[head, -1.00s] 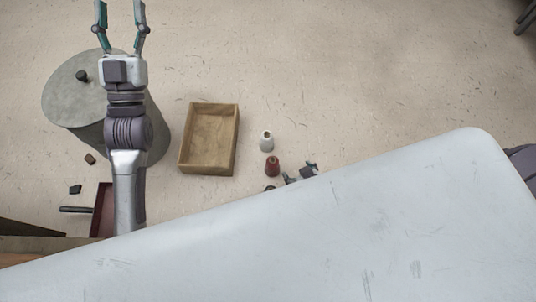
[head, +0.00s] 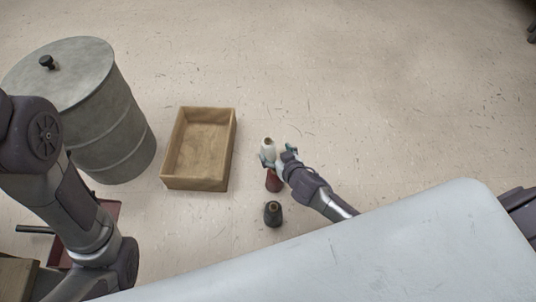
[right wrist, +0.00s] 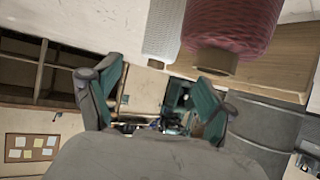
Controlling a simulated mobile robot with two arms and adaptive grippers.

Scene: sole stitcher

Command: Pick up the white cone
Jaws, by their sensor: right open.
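The white cone (head: 267,145) stands upright on the floor, right of the wooden box. It also shows in the right wrist view (right wrist: 163,30), beyond the fingers and partly cut off by the top edge. My right gripper (head: 279,155) is open and close beside the white cone; I cannot tell whether a finger touches it. Its two spread fingers also show in the right wrist view (right wrist: 156,97), with nothing held between them. A dark red cone (head: 273,183) stands just nearer, partly hidden by the gripper; it looms large in the right wrist view (right wrist: 230,30). My left gripper is out of view.
A black cone (head: 273,214) stands nearer than the red one. The open wooden box (head: 166,182) looks empty. A grey barrel (head: 115,125) stands at the left, above a dark red tray (head: 109,208).

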